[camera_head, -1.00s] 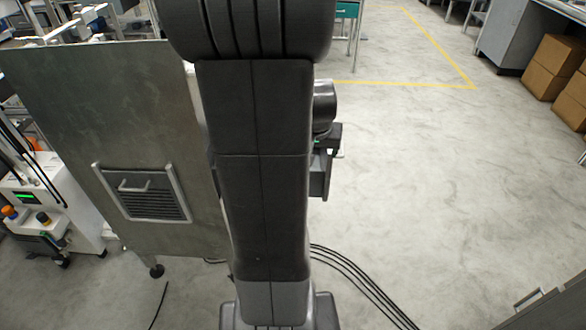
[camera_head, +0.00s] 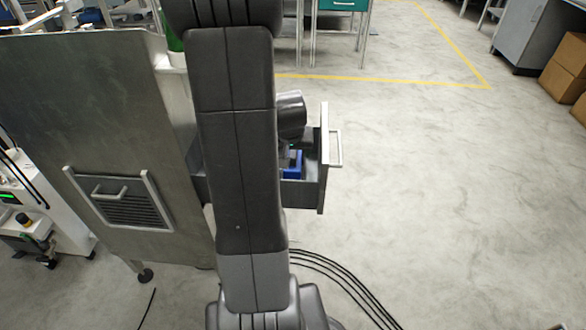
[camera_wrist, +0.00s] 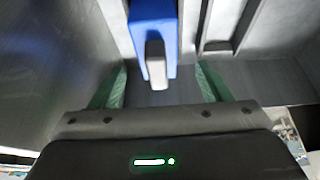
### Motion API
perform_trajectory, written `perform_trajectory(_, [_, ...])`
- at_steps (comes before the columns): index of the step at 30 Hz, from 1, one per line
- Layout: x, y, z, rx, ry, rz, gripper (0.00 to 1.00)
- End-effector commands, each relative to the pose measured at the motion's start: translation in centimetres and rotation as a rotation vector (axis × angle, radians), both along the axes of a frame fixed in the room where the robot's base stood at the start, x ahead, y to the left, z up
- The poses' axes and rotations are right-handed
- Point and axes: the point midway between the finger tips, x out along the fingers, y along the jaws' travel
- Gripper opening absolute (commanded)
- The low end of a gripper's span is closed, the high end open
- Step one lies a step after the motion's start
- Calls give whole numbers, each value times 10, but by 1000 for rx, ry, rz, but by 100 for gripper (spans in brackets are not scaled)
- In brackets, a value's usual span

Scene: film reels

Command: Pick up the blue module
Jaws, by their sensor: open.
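The blue module (camera_head: 292,163) lies inside an open grey drawer (camera_head: 304,194), partly hidden by my arm in the head view. In the wrist view the blue module (camera_wrist: 150,22) is at the top centre, with a grey upright tab (camera_wrist: 156,62) at its near end. My gripper (camera_wrist: 161,68) is open, its two green fingers apart on either side of the tab's line. The gripper holds nothing. In the head view my arm hides most of the gripper.
A tall metal panel (camera_head: 90,120) with a vented grille (camera_head: 125,203) stands left of my arm. The drawer has a handle (camera_head: 336,148) on its right-hand front. Grey dividers (camera_wrist: 222,25) lie right of the module.

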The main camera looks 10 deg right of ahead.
Motion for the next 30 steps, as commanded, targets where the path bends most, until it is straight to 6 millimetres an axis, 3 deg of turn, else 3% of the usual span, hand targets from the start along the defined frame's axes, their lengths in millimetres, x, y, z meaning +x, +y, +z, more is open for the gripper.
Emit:
perform_trajectory(12, [19,-9,-44,-1,0,1,71])
perform_trajectory(21, [20,-9,-46,-1,-1,0,71])
perform_trajectory(30, [20,-9,-46,-1,-1,0,13])
